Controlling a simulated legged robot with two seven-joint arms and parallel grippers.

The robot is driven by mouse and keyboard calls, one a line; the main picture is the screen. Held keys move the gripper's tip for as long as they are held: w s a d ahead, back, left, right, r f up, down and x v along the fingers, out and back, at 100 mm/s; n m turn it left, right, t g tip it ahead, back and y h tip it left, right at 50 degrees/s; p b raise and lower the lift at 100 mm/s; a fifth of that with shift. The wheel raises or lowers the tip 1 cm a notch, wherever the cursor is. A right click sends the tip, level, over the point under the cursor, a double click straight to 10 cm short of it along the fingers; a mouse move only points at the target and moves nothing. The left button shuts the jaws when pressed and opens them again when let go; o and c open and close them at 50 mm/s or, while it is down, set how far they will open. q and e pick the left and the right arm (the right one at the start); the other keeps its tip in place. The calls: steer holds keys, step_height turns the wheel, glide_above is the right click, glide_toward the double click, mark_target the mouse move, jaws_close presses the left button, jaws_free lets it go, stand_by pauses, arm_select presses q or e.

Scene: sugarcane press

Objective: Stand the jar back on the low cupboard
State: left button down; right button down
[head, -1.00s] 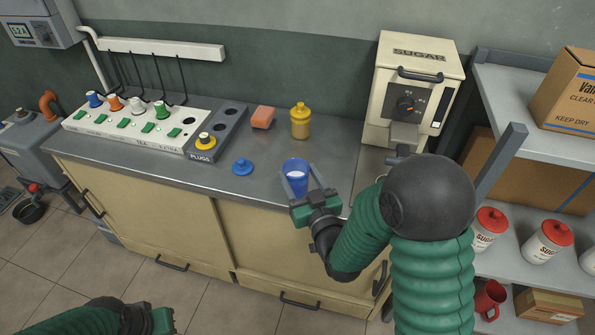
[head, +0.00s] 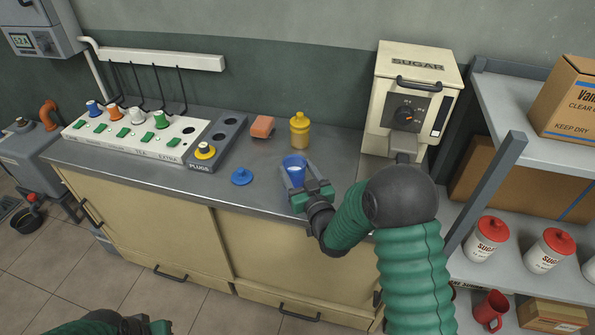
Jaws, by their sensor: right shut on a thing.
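An open blue jar (head: 293,163) with something pale inside is in my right gripper (head: 296,180), whose fingers are shut around its sides. It is upright, at the front part of the grey top of the low cupboard (head: 258,190). I cannot tell whether its base touches the top, because the gripper hides it. A blue lid (head: 242,176) with a knob lies on the top, left of the jar. My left gripper (head: 150,326) shows only in part at the bottom left edge, away from the cupboard top; its fingertips are out of frame.
A yellow jar (head: 300,130) and an orange block (head: 262,127) stand behind. A white panel (head: 130,135) with coloured plugs and a grey plug rack (head: 222,138) are at left. The sugar dispenser (head: 412,100) stands at right, beside shelves (head: 530,150) with sugar jars.

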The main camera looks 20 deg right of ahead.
steer(key=shift+c, duration=1.9)
jaws_free()
steer(key=s, duration=1.2)
steer(key=shift+d, duration=0.2)
